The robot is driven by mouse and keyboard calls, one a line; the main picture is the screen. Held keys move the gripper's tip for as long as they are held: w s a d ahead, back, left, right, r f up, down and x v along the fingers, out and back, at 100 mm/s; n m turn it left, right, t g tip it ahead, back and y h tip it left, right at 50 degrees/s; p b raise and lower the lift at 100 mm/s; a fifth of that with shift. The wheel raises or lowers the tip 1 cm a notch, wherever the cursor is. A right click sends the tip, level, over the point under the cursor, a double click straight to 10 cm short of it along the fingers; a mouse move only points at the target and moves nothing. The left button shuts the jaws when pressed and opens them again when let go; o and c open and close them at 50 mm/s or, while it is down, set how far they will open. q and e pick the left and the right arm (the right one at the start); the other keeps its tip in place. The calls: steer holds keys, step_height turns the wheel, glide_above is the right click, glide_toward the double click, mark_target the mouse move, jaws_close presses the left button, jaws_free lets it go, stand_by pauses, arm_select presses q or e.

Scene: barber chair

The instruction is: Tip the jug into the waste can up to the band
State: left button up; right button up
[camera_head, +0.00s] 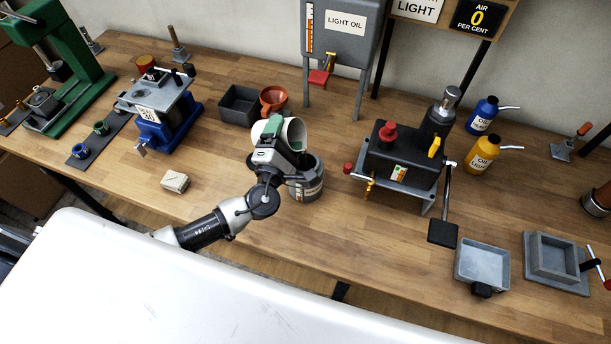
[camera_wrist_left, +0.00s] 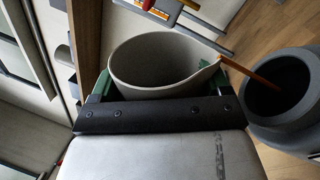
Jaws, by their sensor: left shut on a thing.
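My left gripper (camera_head: 284,135) is shut on the pale grey jug (camera_head: 296,126), its green fingers against the jug. The jug is tilted over the dark grey waste can (camera_head: 309,188) on the bench. In the left wrist view the jug's mouth (camera_wrist_left: 150,62) is wide open and its spout points right. A thin brown-orange stream runs from the spout into the waste can's dark opening (camera_wrist_left: 262,97). The can has a paler band around its side, partly hidden by my arm. The liquid level inside the can is too dark to tell. My right gripper is not in view.
An orange funnel (camera_head: 273,97) and a dark open bin (camera_head: 239,106) stand behind the jug. A black pump machine (camera_head: 405,150) stands to the right. A small pale block (camera_head: 174,182) lies at the left front. The bench front around the can is clear.

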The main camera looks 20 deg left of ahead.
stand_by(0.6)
arm_select(q)
steer(key=shift+d+f+m, duration=0.15)
steer(key=shift+f+m, duration=0.1)
steer(key=shift+m, duration=0.45)
steer(key=shift+f, duration=0.1)
stand_by(0.9)
steer(key=shift+d+f+m+h, duration=0.2)
steer(key=shift+m+h, duration=0.2)
steer(key=shift+m, duration=0.3)
steer(key=shift+r, duration=0.1)
steer(key=n, duration=0.2)
steer(key=a+r+n+y, duration=0.1)
steer(key=n, duration=0.1)
steer(key=shift+r+p, duration=0.2)
steer(key=shift+p, duration=0.15)
steer(key=shift+n+y, duration=0.3)
